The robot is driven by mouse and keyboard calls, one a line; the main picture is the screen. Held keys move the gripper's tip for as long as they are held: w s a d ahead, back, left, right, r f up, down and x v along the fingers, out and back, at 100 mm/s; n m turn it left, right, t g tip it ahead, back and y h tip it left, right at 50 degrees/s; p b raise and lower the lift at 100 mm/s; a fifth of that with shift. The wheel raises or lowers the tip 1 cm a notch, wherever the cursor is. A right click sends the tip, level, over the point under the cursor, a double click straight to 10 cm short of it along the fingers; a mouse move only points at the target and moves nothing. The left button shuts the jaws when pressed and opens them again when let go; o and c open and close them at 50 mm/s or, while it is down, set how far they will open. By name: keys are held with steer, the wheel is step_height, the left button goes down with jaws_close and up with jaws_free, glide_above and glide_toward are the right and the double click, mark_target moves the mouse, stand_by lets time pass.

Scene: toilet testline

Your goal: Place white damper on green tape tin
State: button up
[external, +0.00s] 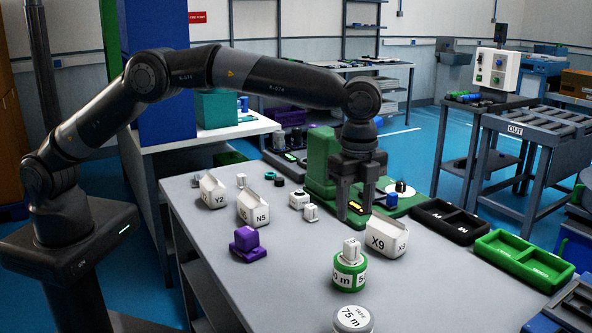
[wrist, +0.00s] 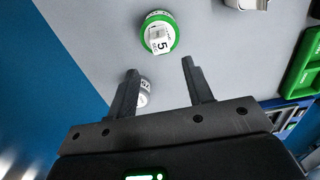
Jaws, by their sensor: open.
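The green tape tin (external: 349,280) stands near the front of the grey table. A small white block, which looks like the white damper (external: 352,249), stands upright on its top. In the wrist view the green tin (wrist: 143,38) is beyond my fingertips, with the white damper (wrist: 159,40), marked 5, on it. My gripper (external: 355,213) is open and empty, pointing down, behind and above the tin in the external view. It touches neither the tin nor the damper. My open fingers also show in the wrist view (wrist: 157,66).
A white tin marked 75 m (external: 352,320) stands at the front edge. A white X9 carton (external: 387,237) is right of the green tin, a purple block (external: 246,243) left. Another small white block (external: 311,212) stands behind. Black (external: 455,223) and green trays (external: 522,260) line the right side.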

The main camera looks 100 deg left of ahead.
steer(key=s+d+r+n+t, duration=0.1)
steer(key=s+r, duration=0.3)
steer(key=r, duration=0.2)
steer(key=s+r+n, duration=0.1)
steer(key=s+r, duration=0.3)
steer(key=r, duration=0.3)
steer(key=s+d+r+n+t, duration=0.1)
steer(key=s+r, duration=0.2)
steer(key=s, duration=0.4)
steer(key=s+r+n+t, duration=0.1)
steer(key=s+r, duration=0.3)
steer(key=s, duration=0.3)
steer(key=s+f+n+t, duration=0.1)
steer(key=s+f+n, duration=0.1)
steer(key=s, duration=1.2)
steer(key=s+d+f+n+t, duration=0.1)
steer(key=s+f+n, duration=0.2)
steer(key=s, duration=1.2)
step_height(320, 180, down, 3)
steer(key=shift+d+r+t, duration=0.2)
steer(key=shift+t, duration=0.1)
